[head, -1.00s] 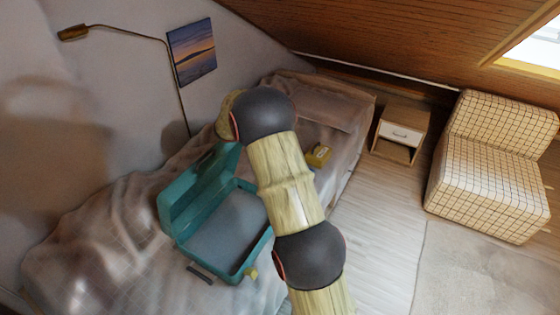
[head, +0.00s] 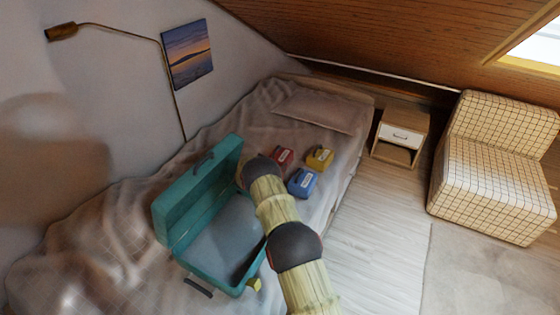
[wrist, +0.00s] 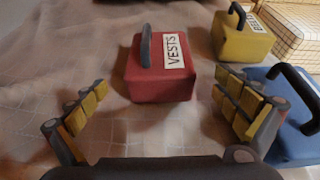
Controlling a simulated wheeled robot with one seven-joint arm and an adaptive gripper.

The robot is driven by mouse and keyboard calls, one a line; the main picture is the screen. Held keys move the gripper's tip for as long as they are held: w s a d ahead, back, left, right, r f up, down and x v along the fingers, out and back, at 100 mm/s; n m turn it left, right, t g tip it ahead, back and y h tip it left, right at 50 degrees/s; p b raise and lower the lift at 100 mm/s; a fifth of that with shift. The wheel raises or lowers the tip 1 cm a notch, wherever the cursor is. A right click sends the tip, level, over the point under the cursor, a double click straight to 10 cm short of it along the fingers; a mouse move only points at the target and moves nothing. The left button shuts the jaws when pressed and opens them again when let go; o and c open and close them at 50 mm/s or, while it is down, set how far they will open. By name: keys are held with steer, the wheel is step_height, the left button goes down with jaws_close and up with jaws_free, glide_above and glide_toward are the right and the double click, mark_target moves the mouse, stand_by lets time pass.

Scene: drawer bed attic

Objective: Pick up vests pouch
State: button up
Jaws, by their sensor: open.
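The vests pouch (wrist: 160,72) is a red box with a dark handle and a white label reading VESTS. It sits upright on the bed, ahead of my gripper in the wrist view. In the head view the red pouch (head: 281,156) shows just beyond the end of my arm. My gripper (wrist: 165,108) is open and empty, its yellow-padded fingers spread to the left and right, just short of the pouch. The right finger is close to the blue pouch. In the head view my arm hides the gripper.
A yellow pouch (wrist: 240,38) stands behind to the right, and a blue pouch (wrist: 293,122) stands close on the right. An open teal suitcase (head: 166,212) lies on the bed (head: 112,222). A nightstand (head: 400,135) and checkered chair (head: 490,175) stand to the right.

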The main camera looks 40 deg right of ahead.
steer(key=b+x, duration=0.3)
steer(key=x, duration=0.3)
steer(key=shift+d+f, duration=0.25)
steer(key=shift+d, duration=0.05)
steer(key=shift+w+d+b, duration=0.3)
steer(key=shift+d+b, duration=0.15)
steer(key=shift+d, duration=0.05)
steer(key=shift+c, duration=1.3)
steer(key=c, duration=1)
